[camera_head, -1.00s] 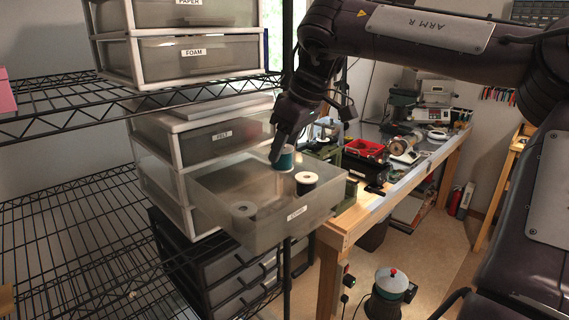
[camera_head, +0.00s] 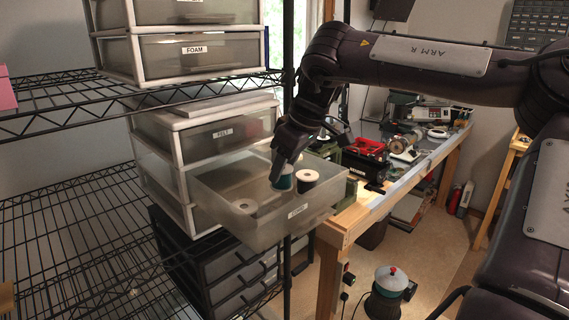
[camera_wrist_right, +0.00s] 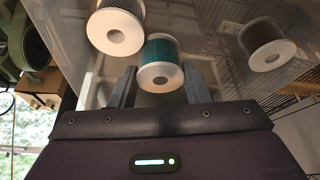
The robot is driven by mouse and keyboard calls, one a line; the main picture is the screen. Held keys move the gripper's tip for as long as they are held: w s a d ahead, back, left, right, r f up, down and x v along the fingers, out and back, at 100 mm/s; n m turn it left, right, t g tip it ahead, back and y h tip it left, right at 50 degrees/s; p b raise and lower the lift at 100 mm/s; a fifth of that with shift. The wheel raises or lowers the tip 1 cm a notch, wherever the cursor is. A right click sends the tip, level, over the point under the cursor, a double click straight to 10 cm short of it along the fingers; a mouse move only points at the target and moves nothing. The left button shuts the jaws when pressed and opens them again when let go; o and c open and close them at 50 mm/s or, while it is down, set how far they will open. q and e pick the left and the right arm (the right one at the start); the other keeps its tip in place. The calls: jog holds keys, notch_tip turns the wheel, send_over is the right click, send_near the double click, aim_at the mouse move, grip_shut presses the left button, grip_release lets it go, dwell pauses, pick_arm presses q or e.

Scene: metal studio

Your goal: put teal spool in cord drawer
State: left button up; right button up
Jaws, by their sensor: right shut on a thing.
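The teal spool (camera_head: 283,181), with white ends, is held by my right gripper (camera_head: 281,173). It is inside the open, translucent cord drawer (camera_head: 262,229), towards its far right part. In the right wrist view the teal spool (camera_wrist_right: 161,74) sits between the two fingers of the gripper (camera_wrist_right: 160,80). A dark spool (camera_head: 307,187) stands close beside it on the right, and a grey spool (camera_head: 244,206) stands nearer the left of the drawer. Whether the teal spool touches the drawer floor I cannot tell. My left gripper is out of view.
The drawer sticks out of a white-framed unit with a felt drawer (camera_head: 223,133) above. The unit stands on a black wire rack (camera_head: 70,235). A wooden workbench (camera_head: 337,230) with tools and a red bin (camera_head: 365,147) is right behind the drawer.

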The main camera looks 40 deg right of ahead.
jog(key=o, duration=1)
jog(key=shift+r, duration=0.2)
jog(key=v, duration=1.2)
jog(key=shift+s+r, duration=0.1)
jog(key=shift+r, duration=0.3)
